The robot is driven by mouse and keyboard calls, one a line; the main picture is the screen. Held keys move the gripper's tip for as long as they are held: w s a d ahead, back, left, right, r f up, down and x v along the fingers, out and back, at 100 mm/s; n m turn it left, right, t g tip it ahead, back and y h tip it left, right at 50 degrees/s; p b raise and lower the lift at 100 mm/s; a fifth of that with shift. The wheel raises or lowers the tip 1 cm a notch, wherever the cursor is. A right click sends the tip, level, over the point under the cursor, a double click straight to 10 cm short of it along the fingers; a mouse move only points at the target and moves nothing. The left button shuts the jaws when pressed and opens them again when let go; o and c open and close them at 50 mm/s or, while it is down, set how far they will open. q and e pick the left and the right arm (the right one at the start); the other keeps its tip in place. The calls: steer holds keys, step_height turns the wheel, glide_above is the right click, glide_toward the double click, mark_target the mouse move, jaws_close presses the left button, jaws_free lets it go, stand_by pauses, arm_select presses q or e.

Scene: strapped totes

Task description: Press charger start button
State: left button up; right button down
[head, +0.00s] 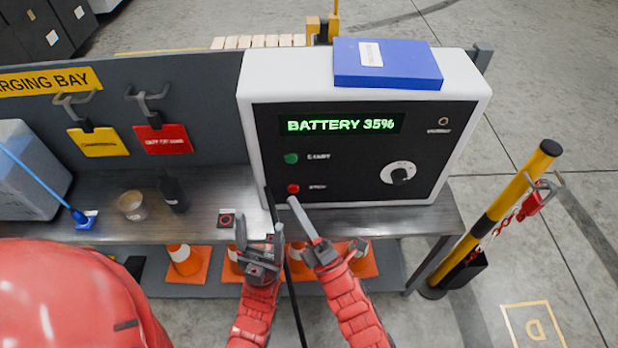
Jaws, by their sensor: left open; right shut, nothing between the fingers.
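The charger (462,100) is a white box with a black front panel, standing on the bench. Its display (340,125) reads BATTERY 35%. The green start button (291,158) is on the panel's left side. The red stop button (293,188) is below it. My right gripper (293,201) is shut and empty; its tip appears just below the red button in the picture, and I cannot tell whether it touches the panel. My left gripper (259,229) is open and empty, lower and to the left, in front of the bench edge.
A dial (398,173) is on the panel's right side. A blue box (388,68) lies on the charger. The bench (110,225) holds a small bowl (132,206) and a dark bottle (172,192). A yellow-black post (495,215) stands right. A thin black line runs down between my grippers.

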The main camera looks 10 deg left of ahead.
mark_target(291, 159)
steer(key=shift+a+f, duration=0.1)
steer(key=shift+f, duration=0.05)
steer(key=shift+w, duration=0.2)
steer(key=w+a, duration=0.2)
steer(key=w, duration=0.6)
steer(key=shift+a, duration=0.2)
steer(key=shift+w, duration=0.1)
steer(key=shift+b, duration=0.3)
stand_by(1.6)
